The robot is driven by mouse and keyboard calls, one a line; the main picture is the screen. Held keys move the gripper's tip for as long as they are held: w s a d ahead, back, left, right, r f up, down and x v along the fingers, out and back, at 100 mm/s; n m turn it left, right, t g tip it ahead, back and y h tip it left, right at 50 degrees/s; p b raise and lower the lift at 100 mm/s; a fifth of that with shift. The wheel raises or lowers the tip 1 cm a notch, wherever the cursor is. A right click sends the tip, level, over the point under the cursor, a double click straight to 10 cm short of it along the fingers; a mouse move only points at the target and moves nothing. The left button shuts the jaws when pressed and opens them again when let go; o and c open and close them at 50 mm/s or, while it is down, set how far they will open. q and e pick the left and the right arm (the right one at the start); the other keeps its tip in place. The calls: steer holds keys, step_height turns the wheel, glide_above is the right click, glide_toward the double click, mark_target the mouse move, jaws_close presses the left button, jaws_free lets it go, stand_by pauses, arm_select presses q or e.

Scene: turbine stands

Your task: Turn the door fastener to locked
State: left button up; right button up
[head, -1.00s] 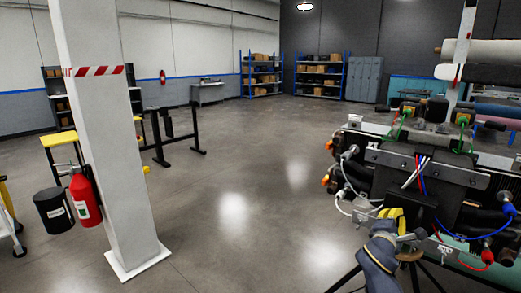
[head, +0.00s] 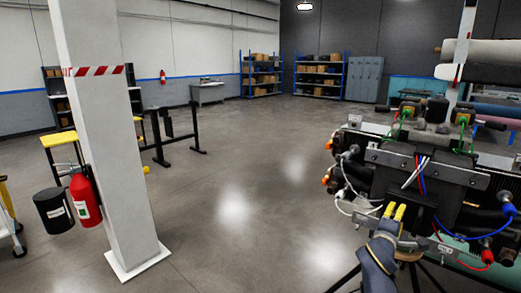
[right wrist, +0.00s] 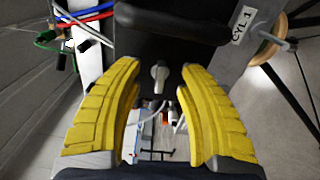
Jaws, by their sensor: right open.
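The turbine stand (head: 425,165) is at the right of the head view, with a dark box on its front. In the right wrist view, a small pale grey lever (right wrist: 159,77), which looks like the door fastener, hangs at the lower edge of a black panel (right wrist: 170,22). It lies between and just beyond the yellow fingertips of my right gripper (right wrist: 158,72). The fingers are spread on either side of it, with gaps visible. In the head view my right gripper (head: 395,211) is in front of the stand's lower left. My left gripper is not in view.
Coloured cables and hoses (head: 345,190) hang around the stand. A "CYL 1" label (right wrist: 243,24) is beside the black panel. A white pillar (head: 105,140) with a fire extinguisher (head: 84,198) stands at the left. The floor between is clear.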

steer(key=shift+s+a, duration=0.1)
steer(key=shift+v, duration=2.4)
